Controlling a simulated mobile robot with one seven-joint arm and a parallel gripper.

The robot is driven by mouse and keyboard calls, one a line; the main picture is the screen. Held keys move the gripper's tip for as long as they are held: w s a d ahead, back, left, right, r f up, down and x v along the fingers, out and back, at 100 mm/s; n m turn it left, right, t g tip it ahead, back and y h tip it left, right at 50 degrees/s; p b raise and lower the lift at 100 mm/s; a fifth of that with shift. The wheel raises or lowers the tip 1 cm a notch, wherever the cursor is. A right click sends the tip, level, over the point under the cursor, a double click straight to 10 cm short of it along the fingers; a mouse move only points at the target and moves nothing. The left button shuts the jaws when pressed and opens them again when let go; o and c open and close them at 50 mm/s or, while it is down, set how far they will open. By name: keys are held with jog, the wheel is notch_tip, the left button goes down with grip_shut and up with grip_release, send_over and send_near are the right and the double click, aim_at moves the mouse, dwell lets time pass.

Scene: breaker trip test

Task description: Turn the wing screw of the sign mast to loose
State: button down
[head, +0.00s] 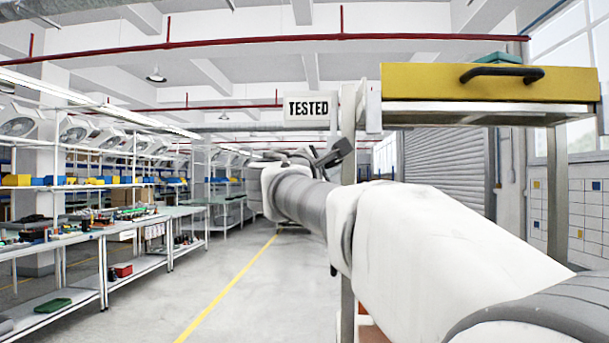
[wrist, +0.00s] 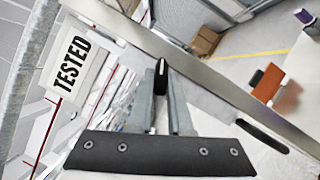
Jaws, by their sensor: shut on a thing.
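The sign mast (wrist: 225,90) is a grey metal bar that runs diagonally across the wrist view. In the head view the mast (head: 348,115) stands upright, partly behind my arm. A white sign reading "TESTED" (wrist: 72,65) is beside the mast; it also shows in the head view (head: 306,107). The wing screw (wrist: 161,68) appears as a small black piece at the mast. My gripper (wrist: 161,88) has its two grey fingers shut on the wing screw from either side. The screw's lower part is hidden between the fingers. My arm hides the screw in the head view.
A yellow drawer-like box (head: 490,82) with a black handle is at the upper right, near the mast. Long workbenches (head: 100,235) with parts stand along the left. The floor aisle is clear.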

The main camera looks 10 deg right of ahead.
jog(key=n, duration=0.1)
jog(key=n+t+b, duration=0.1)
jog(key=n, duration=0.1)
jog(key=n+b, duration=0.1)
jog(key=shift+d+f+t+y, duration=0.15)
jog(key=shift+f+t+y, duration=0.15)
jog(key=shift+f+y, duration=0.1)
jog(key=n+t+b, duration=0.1)
jog(key=n, duration=0.1)
jog(key=n+y+b, duration=0.1)
jog(key=n+b, duration=0.1)
jog(key=n, duration=0.1)
jog(key=shift+s+d+t+y, duration=0.1)
jog(key=shift+d+t+y, duration=0.05)
jog(key=shift+t+y, duration=0.2)
jog(key=n+y+b, duration=0.1)
jog(key=n, duration=0.2)
jog(key=n+t+y+b, duration=0.1)
jog(key=n, duration=0.1)
jog(key=shift+d+n, duration=0.1)
jog(key=shift+n, duration=0.3)
jog(key=shift+r+n+t+y+b, duration=0.1)
jog(key=shift+n+t+y+b, duration=0.5)
jog(key=shift+n, duration=0.6)
jog(key=shift+g+y, duration=0.25)
jog(key=shift+y, duration=0.1)
jog(key=c, duration=0.8)
grip_release()
jog(key=shift+c, duration=0.2)
jog(key=shift+s, duration=0.1)
